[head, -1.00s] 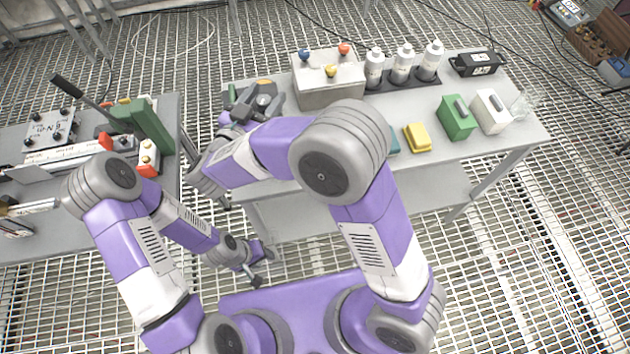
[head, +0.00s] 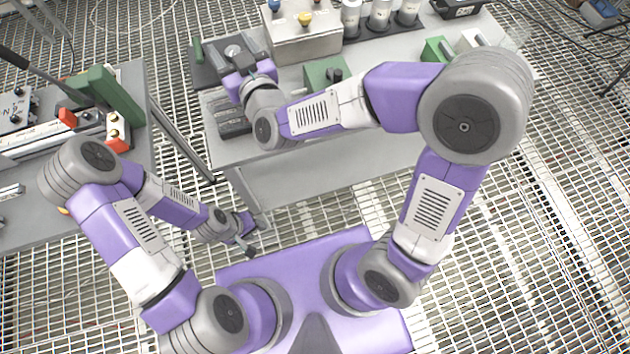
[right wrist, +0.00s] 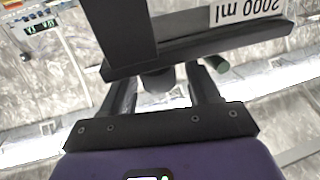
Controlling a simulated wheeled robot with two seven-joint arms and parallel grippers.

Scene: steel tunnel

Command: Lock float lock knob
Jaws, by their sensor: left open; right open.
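My right gripper (head: 242,64) is at the back left of the grey table in the head view, over a dark device with a round grey top (head: 233,50). In the right wrist view its two fingers (right wrist: 163,92) are apart, with a short dark round knob (right wrist: 157,82) showing between their tips, under a dark frame (right wrist: 200,50). I cannot tell whether the fingers touch it, or whether it is the float lock knob. My left gripper (head: 245,238) is open and empty, low beside the table's near left leg.
A metal box with coloured knobs (head: 300,38) and several white bottles (head: 380,12) stand right of the device. A green box (head: 325,75) lies nearer. A left bench holds a green block (head: 108,95). A label reading 2000 ml (right wrist: 248,10) shows in the right wrist view.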

